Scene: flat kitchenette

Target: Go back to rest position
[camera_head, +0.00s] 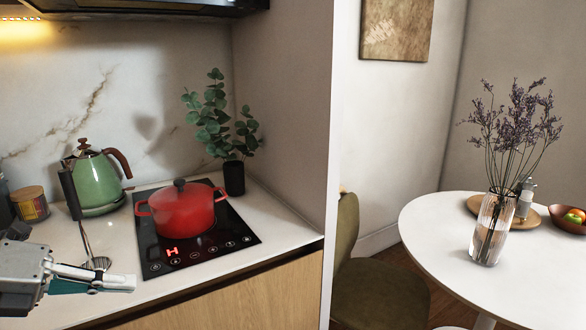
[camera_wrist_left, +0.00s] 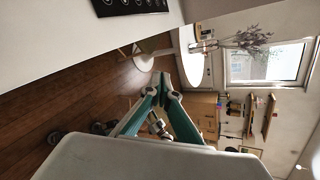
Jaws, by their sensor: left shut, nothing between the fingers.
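My left gripper (camera_head: 132,283) reaches in from the lower left, over the front part of the white counter. Its fingers are together and hold nothing. In the left wrist view, the teal-and-grey fingers (camera_wrist_left: 170,88) meet at their tips, with floor and furniture behind them. My right gripper is in neither view.
A red lidded pot (camera_head: 185,208) sits on the black hob (camera_head: 160,255). A green kettle (camera_head: 97,182), a metal utensil (camera_head: 88,245) and a potted plant (camera_head: 233,178) stand nearby. A white round table (camera_head: 430,225) at right carries a glass vase (camera_head: 490,235). A green chair (camera_head: 375,290) is beside it.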

